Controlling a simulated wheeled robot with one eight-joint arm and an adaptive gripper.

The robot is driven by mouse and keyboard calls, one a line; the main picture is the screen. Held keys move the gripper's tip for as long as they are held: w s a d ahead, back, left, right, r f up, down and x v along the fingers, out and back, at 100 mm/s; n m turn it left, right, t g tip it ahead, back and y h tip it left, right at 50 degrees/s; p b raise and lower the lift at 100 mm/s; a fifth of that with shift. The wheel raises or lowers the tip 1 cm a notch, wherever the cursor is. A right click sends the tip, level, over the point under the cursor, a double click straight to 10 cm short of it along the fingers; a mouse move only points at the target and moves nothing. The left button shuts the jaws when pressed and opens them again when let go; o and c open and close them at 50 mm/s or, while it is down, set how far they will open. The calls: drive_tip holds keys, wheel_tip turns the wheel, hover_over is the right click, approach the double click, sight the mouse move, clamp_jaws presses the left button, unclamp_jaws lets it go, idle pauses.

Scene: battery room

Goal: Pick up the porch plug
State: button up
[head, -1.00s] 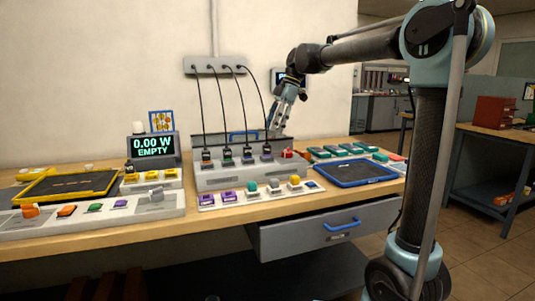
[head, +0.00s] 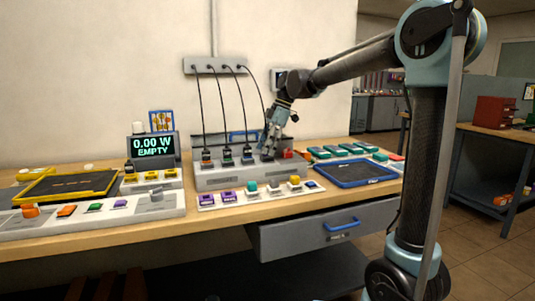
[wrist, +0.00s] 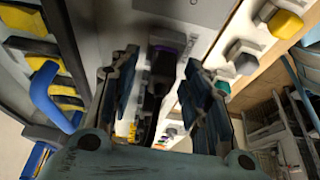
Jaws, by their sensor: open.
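Several dark plugs with cables stand in a row on a grey socket block (head: 215,180). The three on the left are the orange-marked plug (head: 206,158), the green-marked plug (head: 227,157) and another dark plug (head: 247,156). I cannot read which one is labelled porch. My gripper (head: 267,153) is at the rightmost plug, fingers pointing down, hiding most of it. In the wrist view my gripper (wrist: 160,65) is open, and a dark plug with a purple band (wrist: 166,60) lies between its fingers. I cannot tell whether they touch it.
A strip with coloured buttons (head: 262,198) lies in front of the block. A red piece (head: 288,154) sits just right of my gripper. A blue tray (head: 345,183) is farther right, a yellow tray (head: 28,201) at left. Cables rise to a wall outlet bar (head: 216,66).

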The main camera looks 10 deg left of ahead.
clamp_jaws()
